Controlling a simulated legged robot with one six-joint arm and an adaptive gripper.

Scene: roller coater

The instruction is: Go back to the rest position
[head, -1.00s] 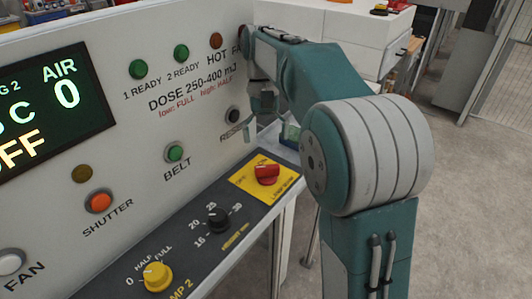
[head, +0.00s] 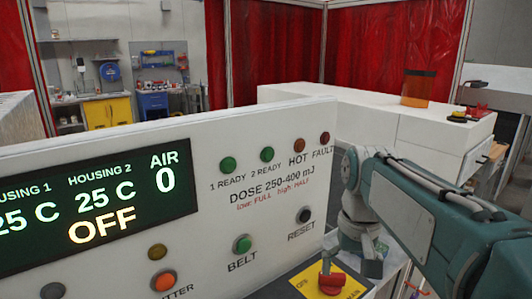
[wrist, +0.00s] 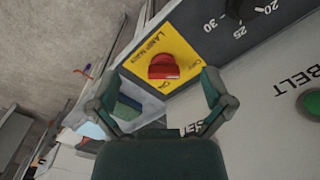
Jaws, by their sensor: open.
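My gripper (head: 370,262) hangs beside the panel's right end in the head view, just behind and right of the red knob (head: 331,279) on its yellow plate. In the wrist view my gripper (wrist: 160,84) has its two fingers spread wide with nothing between them. The red knob (wrist: 163,66) on the yellow "LAMP MAIN" plate (wrist: 185,42) shows ahead, between the fingertips in the picture; it looks apart from them.
The white control panel (head: 270,215) carries a display (head: 95,215) reading 25 C, 25 C, AIR 0 and OFF. The green BELT button (head: 242,244) and RESET button (head: 304,214) are near my arm. A white housing (head: 370,115) stands behind.

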